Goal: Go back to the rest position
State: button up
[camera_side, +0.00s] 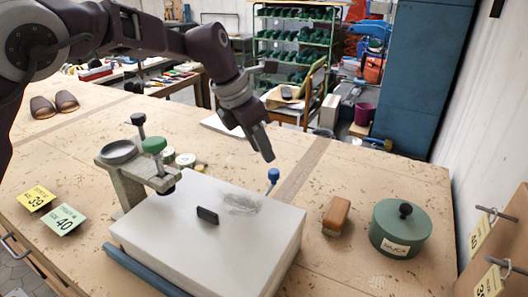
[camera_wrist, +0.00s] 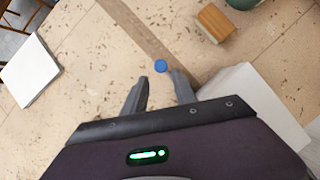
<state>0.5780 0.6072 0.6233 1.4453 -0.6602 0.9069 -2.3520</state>
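My gripper (camera_side: 262,143) hangs over the workbench (camera_side: 110,125), near the far edge of a white block (camera_side: 205,240). In the wrist view my gripper (camera_wrist: 160,82) has its two fingers apart with nothing between them. A blue knob (camera_side: 273,174) on a short stem stands just below and beside the fingertips in the side view. In the wrist view the blue knob (camera_wrist: 160,66) shows just past the gap between the fingertips, apart from them as far as I can tell. What the stem is fixed to is not clear.
A clamp with a green knob (camera_side: 153,145) stands at the block's left. A wooden-backed brush (camera_side: 336,215) and a green lidded pot (camera_side: 400,228) stand to the right. Sandals (camera_side: 54,105) lie far left. Number cards (camera_side: 64,219) lie front left. Bare bench lies between block and brush.

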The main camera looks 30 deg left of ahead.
jog(key=s+a+r+m+t, duration=0.3)
jog(key=s+a+r+m, duration=0.9)
jog(key=s+a+m, duration=0.25)
jog(key=s+f+m+y, duration=0.1)
jog(key=s+f+m, duration=0.2)
jog(key=s+m, duration=0.4)
jog(key=s+d+f+m+g+y, duration=0.1)
jog(key=s+f+m, duration=0.3)
jog(key=s+m, duration=0.4)
jog(key=s, duration=0.6)
jog(key=shift+s+f, duration=0.3)
